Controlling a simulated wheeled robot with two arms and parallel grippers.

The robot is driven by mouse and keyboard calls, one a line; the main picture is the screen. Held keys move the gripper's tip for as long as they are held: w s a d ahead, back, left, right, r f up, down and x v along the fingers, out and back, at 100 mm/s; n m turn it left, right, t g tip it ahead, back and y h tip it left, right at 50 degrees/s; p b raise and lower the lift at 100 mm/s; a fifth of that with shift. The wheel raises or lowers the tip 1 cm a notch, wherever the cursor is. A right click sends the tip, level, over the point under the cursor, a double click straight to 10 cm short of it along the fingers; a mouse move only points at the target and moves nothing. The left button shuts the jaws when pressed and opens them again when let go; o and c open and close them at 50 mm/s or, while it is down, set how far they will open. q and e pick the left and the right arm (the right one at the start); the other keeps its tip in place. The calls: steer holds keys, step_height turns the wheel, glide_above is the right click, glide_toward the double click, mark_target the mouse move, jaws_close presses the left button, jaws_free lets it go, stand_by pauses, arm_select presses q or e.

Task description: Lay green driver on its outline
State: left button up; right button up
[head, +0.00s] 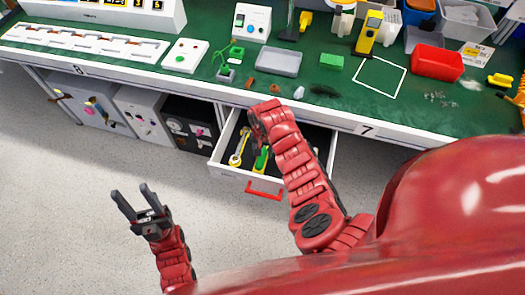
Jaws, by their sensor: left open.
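A green-handled tool (261,160), which looks like the green driver, lies in the open drawer (228,172) below the bench. My right forearm partly covers it. A white square outline (357,88) is on the green bench top to the right, with nothing lying inside it. My left gripper (132,196) is open and empty, low over the floor to the left of the drawer and well apart from it. My right arm reaches up over the drawer, and its gripper is hidden behind the arm.
A yellow wrench (238,149) lies left of the green tool in the drawer. A red bin (437,63), a grey tray (278,62) and a green block (332,62) stand near the outline. The bench front edge (340,122) lies above the drawer. The left floor is clear.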

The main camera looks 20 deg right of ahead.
steer(key=shift+o, duration=0.6)
steer(key=shift+r, duration=0.25)
steer(key=shift+w+r, duration=0.1)
steer(key=shift+r, duration=0.25)
step_height(320, 180, up, 4)
steer(key=shift+r, duration=0.25)
step_height(320, 180, up, 7)
steer(key=p, duration=0.2)
steer(key=shift+f, duration=0.15)
